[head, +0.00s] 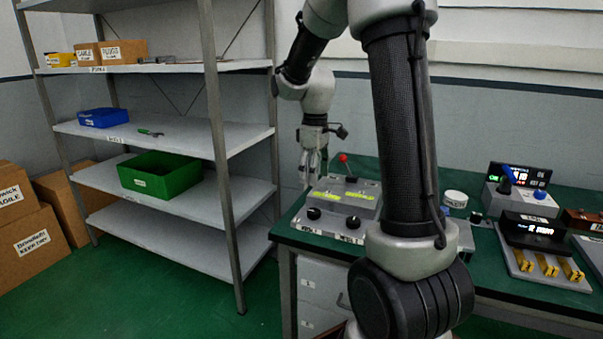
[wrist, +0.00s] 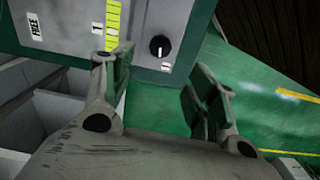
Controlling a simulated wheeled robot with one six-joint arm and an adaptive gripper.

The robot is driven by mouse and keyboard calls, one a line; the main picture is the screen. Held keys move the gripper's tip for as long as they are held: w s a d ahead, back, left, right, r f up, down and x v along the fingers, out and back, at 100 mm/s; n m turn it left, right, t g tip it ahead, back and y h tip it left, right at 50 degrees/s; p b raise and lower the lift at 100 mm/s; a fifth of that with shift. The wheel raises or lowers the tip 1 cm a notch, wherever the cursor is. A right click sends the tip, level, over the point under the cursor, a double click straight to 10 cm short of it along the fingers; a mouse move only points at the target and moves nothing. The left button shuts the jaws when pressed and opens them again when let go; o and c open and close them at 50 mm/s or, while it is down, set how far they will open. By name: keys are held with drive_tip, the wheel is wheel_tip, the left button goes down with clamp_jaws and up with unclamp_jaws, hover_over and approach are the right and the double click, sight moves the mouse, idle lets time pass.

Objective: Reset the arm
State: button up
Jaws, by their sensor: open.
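My gripper (head: 313,165) hangs at the left edge of the green-topped workbench in the head view, beside the grey control box (head: 345,203) with black knobs and a red-tipped lever. In the wrist view my gripper (wrist: 163,88) has its two fingers apart with nothing between them. Beyond the fingers are the box (wrist: 165,22), with a yellow-green scale and one black knob (wrist: 159,46), and green surface. My arm stretches across the middle of the head view and hides part of the bench.
A metal shelf unit (head: 170,135) with a green bin (head: 160,175) and a blue bin (head: 103,117) stands left of the workbench (head: 458,177). Cardboard boxes (head: 30,240) are at far left. Open floor lies in front of the shelves.

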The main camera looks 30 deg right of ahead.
drive_tip(key=s+a+r+m+t, duration=0.2)
drive_tip(key=s+r+m, duration=0.1)
drive_tip(key=s, duration=0.9)
drive_tip(key=s+a+r+m+t, duration=0.2)
drive_tip(key=s+r, duration=0.4)
drive_tip(key=s, duration=0.5)
drive_tip(key=shift+s+a+r+m, duration=0.2)
drive_tip(key=shift+s+a+m, duration=0.3)
drive_tip(key=shift+m, duration=0.5)
